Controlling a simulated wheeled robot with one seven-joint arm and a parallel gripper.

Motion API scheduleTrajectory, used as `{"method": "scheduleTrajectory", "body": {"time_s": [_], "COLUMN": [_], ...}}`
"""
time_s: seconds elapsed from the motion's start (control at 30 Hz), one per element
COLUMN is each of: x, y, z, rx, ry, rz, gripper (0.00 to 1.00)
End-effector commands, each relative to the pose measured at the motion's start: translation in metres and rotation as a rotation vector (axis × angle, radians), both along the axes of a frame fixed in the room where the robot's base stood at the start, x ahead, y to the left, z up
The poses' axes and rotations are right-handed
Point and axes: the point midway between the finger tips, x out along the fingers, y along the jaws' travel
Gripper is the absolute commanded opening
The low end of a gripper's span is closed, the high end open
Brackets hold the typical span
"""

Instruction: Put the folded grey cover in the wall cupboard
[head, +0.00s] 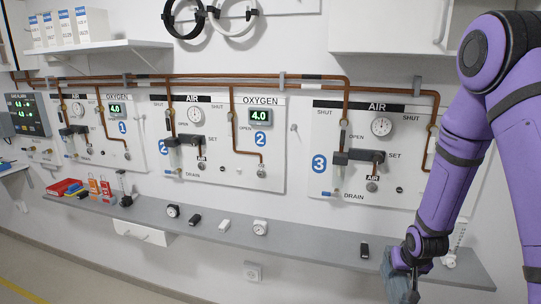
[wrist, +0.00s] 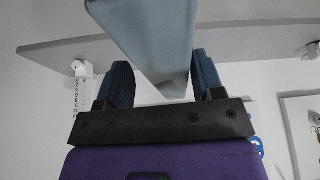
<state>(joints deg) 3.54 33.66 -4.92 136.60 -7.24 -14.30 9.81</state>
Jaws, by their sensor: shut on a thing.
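The folded grey cover (wrist: 158,38) is between the two fingers of my gripper (wrist: 163,85) in the wrist view. In the head view the cover (head: 395,283) hangs from my gripper (head: 412,265) at the lower right, in front of the grey shelf's front edge. My gripper is shut on it. A white wall cupboard (head: 385,28) shows at the top right of the head view, with a handle on its front. Its right part is hidden by my purple arm, and its inside is not visible.
A long grey shelf (head: 310,246) runs along the wall below numbered gas panels (head: 375,150). It holds small black and white devices, red trays (head: 62,187) and a dark clamp. Copper pipes (head: 210,78) cross the wall. A white upper shelf (head: 100,47) holds boxes at left.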

Motion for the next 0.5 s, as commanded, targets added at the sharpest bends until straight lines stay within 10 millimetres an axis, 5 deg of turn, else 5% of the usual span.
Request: {"method": "scheduleTrajectory", "body": {"time_s": [0.3,0.5], "x": [0.081,0.101], "y": [0.048,0.066], "z": [0.021,0.027], "rx": [0.000,0.000], "ry": [-0.005,0.000], "rz": [0.123,0.162], "gripper": [0.29,0.29]}}
